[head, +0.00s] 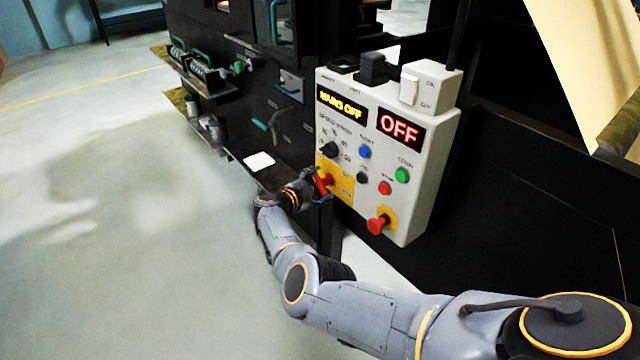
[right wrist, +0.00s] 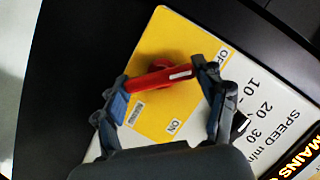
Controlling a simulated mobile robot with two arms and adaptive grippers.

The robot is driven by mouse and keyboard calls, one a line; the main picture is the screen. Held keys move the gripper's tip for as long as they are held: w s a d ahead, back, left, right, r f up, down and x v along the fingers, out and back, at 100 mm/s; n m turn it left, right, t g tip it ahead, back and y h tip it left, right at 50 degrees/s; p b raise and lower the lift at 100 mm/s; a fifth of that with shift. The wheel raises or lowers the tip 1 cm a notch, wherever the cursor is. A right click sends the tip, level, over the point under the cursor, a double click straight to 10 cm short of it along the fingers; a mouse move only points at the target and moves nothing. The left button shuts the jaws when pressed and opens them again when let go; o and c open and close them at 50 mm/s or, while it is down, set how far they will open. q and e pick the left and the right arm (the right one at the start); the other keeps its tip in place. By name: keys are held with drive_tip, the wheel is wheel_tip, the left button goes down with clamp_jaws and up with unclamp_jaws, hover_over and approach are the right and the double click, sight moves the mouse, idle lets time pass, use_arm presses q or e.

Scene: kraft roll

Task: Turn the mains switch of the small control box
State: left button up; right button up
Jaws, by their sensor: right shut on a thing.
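The small control box (head: 419,190) is light grey and hangs on the dark machine. Its displays read "MAINS OFF" (head: 342,105) and "OFF" (head: 400,129). The mains switch is a red handle (head: 323,181) on a yellow plate (head: 346,190) at the box's lower left. My right gripper (head: 318,186) is at this switch. In the right wrist view, the red handle (right wrist: 158,78) lies between the two fingertips (right wrist: 165,80), which are shut on its ends. The plate (right wrist: 185,40) there carries OFF and ON labels. My left gripper is out of view.
A black speed knob (head: 328,149), blue (head: 365,151), green (head: 402,175) and red (head: 384,188) buttons and a red emergency stop (head: 377,225) sit near the switch. A white rocker switch (head: 409,89) is on top. Open floor (head: 90,230) lies to the left.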

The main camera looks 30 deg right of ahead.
sight(320, 183)
idle(0.3)
drive_tip(key=o, duration=1.2)
drive_tip(key=shift+d, duration=0.1)
drive_tip(key=shift+c, duration=0.2)
drive_tip(key=shift+r, duration=0.55)
wheel_tip(320, 183, up, 9)
drive_tip(key=shift+f, duration=0.1)
